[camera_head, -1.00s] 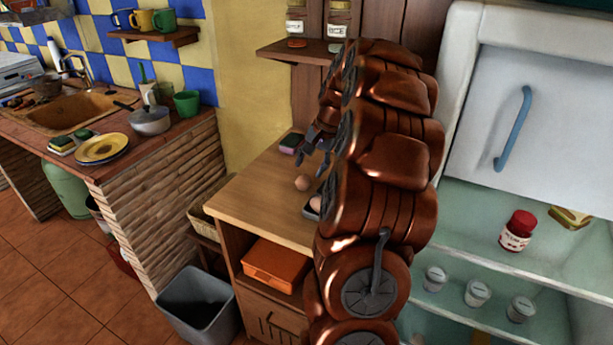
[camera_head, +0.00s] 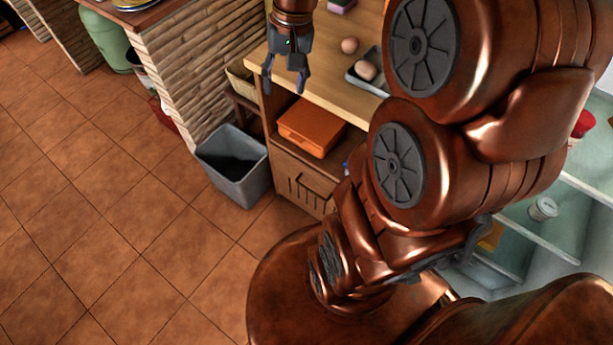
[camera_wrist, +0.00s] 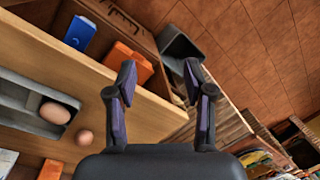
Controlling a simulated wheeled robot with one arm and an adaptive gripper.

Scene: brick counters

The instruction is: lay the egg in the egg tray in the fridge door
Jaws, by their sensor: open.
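A brown egg (camera_head: 350,45) lies loose on the wooden counter, beside a shallow grey tray (camera_head: 351,80). A second egg (camera_head: 366,70) sits in that tray. In the wrist view the loose egg (camera_wrist: 84,140) and the egg in the tray (camera_wrist: 55,113) are left of my fingers. My gripper (camera_head: 286,88) is open and empty, fingers pointing down, left of both eggs at the counter's edge. It also shows open in the wrist view (camera_wrist: 160,78). Part of the fridge (camera_head: 545,240) shows behind my arm; I see no egg tray in its door.
An orange box (camera_head: 310,127) lies on the shelf below the counter top. A grey bin (camera_head: 234,165) stands on the floor beside it. A jar with a red lid (camera_head: 583,124) and a white cup (camera_head: 543,209) are in the fridge. The tiled floor at left is clear.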

